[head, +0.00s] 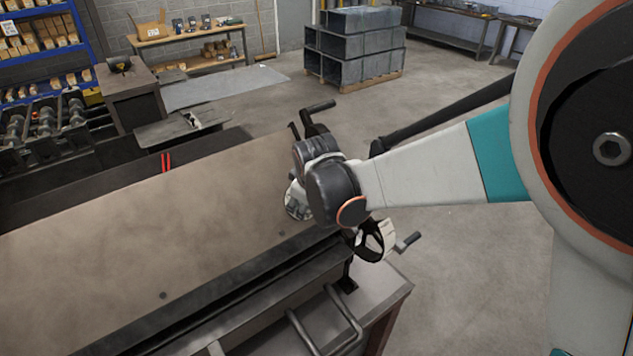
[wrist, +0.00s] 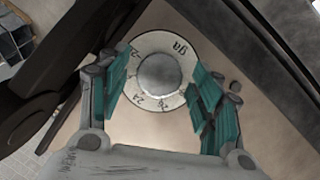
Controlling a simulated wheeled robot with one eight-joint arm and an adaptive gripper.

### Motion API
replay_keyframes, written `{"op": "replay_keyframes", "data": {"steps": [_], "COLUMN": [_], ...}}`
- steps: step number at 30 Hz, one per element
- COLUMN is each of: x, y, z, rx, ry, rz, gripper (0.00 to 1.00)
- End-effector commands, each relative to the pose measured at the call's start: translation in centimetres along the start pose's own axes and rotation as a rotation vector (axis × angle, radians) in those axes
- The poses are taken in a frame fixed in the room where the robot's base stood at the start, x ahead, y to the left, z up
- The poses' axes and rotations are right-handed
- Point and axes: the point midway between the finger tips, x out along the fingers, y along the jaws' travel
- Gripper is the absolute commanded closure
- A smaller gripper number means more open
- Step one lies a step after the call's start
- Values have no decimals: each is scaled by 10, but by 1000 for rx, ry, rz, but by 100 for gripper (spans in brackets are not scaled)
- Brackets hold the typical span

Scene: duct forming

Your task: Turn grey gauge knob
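In the wrist view, the grey gauge knob (wrist: 158,77) is a round, domed knob in the middle of a pale dial ring (wrist: 176,43) with dark numbers. My gripper (wrist: 162,88) is open, with one teal-padded finger on the left of the knob and the other on the right. A gap shows between each pad and the knob, so it is not gripped. The pads overlap the outer edges of the dial in this view. In the head view my wrist (head: 332,190) is over the near right end of the machine, and the knob cannot be made out there.
The long brown machine bed (head: 150,225) lies left of my arm. Crank handles stick out beyond my wrist (head: 320,106) and below it (head: 408,241). Dark machine parts flank the dial in the wrist view. Open floor (head: 470,260) lies to the right; stacked grey ducts (head: 355,45) stand behind.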

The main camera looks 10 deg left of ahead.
Motion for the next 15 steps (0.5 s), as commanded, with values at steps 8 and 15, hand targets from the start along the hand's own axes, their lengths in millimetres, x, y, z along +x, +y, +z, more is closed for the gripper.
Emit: {"op": "replay_keyframes", "data": {"steps": [8,15], "x": [0,-2], "y": [0,2], "z": [0,0], "rx": [0,55], "ry": [0,-4], "rz": [0,-20], "gripper": [41,41]}}
